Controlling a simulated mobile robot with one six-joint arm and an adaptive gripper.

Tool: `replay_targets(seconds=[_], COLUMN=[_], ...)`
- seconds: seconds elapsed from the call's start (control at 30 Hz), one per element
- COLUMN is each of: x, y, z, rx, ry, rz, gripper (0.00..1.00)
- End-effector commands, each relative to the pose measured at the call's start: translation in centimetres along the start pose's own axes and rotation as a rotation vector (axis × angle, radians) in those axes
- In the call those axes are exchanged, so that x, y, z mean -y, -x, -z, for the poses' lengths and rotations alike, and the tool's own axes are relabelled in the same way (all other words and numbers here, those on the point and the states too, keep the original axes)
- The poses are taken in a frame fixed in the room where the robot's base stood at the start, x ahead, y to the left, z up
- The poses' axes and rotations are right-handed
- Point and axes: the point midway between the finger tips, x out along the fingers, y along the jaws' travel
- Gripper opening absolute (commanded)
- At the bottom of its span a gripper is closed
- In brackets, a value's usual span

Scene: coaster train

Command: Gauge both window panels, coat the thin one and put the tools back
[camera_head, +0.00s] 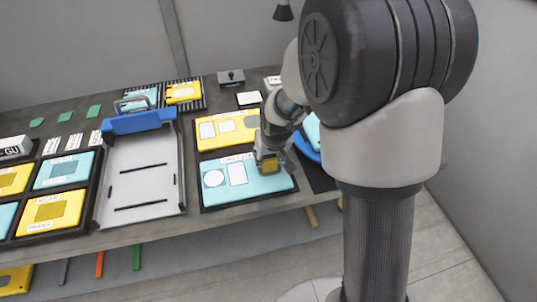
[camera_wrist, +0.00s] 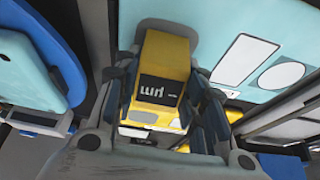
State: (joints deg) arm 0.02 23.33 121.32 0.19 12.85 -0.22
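My gripper (camera_head: 268,160) is shut on a yellow gauge with a black display, which also shows between the fingers in the wrist view (camera_wrist: 163,62). The display carries "µm"-like lettering; no reading is legible. The gauge is over the right part of the cyan panel (camera_head: 262,186); I cannot tell whether it touches. This panel has a white disc and a white rectangle, and also shows in the wrist view (camera_wrist: 225,22). A yellow panel (camera_head: 228,143) with pale windows lies behind it. Which panel is thin cannot be told. My arm hides part of the bench.
A white tray (camera_head: 113,189) with a blue clamp bar (camera_head: 140,121) stands left of the panels. Dark racks with yellow and cyan plates (camera_head: 43,224) fill the far left. A blue round holder (camera_head: 301,149) sits close right of my gripper. A knobbed grey box (camera_head: 231,77) stands behind.

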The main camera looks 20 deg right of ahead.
Motion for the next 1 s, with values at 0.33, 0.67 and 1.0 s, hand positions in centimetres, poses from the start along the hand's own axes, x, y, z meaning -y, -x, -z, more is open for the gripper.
replay_targets(seconds=[0.33, 0.67, 1.0], x=[0.0, 0.0, 0.0], y=[0.0, 0.0, 1.5], z=[0.0, -0.1, 0.7], rx=[0.000, 0.001, -0.001], ry=[0.000, 0.000, 0.000], rz=[0.000, 0.000, 0.000], gripper=[0.60, 0.61, 0.61])
